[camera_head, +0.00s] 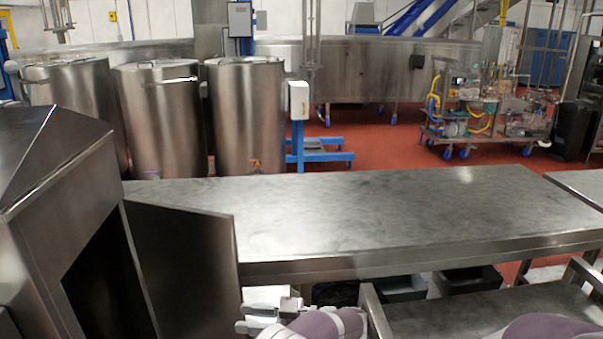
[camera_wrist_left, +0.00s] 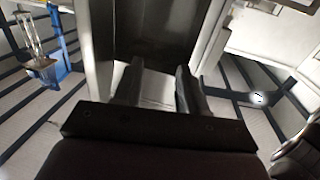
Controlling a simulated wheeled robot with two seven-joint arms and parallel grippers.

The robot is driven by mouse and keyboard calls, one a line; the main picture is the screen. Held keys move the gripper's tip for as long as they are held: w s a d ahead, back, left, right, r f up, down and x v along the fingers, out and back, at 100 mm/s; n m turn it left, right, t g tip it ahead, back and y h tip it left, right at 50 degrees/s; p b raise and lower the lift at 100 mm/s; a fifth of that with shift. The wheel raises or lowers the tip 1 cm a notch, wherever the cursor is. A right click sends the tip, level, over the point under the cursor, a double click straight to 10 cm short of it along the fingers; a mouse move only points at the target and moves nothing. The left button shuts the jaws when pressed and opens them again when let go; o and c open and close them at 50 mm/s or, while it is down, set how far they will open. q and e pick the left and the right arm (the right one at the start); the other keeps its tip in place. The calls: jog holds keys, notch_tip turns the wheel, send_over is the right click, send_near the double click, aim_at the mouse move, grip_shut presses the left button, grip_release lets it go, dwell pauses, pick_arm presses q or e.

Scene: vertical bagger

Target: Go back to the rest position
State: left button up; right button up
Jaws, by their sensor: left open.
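My left gripper (camera_head: 262,308) shows at the bottom of the head view, near the lower end of the open metal door and below the table's front edge. It also shows in the left wrist view (camera_wrist_left: 160,88), where its two dark fingers stand apart. Nothing is visible between the fingers; a pale surface lies behind the gap. Part of my right arm shows at the bottom right of the head view. My right gripper is outside both views.
A metal machine housing (camera_head: 60,190) with an open door (camera_head: 190,265) stands at the left. A long bare steel table (camera_head: 370,210) spans the middle. A lower metal surface (camera_head: 480,315) lies at the front right. Steel drums (camera_head: 245,115) stand behind.

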pick_arm(q)
jog(key=w+d+f+m+t+h, duration=0.8)
jog(key=w+d+m+t+h, duration=0.3)
jog(key=h, duration=0.5)
jog(key=s+a+f+m+g+h, duration=0.1)
jog(key=s+a+m+g+h, duration=0.25)
jog(key=s, duration=0.75)
jog(key=s+a+m+g, duration=0.35)
jog(key=s+g, duration=0.25)
jog(key=s, duration=0.4)
jog(key=s+a+r+g, duration=0.1)
jog(key=s+a+r, duration=0.2)
jog(key=s+a, duration=0.3)
jog(key=s+a+r+y, duration=0.1)
jog(key=s+a+r, duration=0.2)
jog(key=s+a, duration=0.3)
jog(key=shift+s+r+n+g+p, duration=0.3)
jog(key=shift+g+p, duration=0.05)
jog(key=shift+p, duration=0.1)
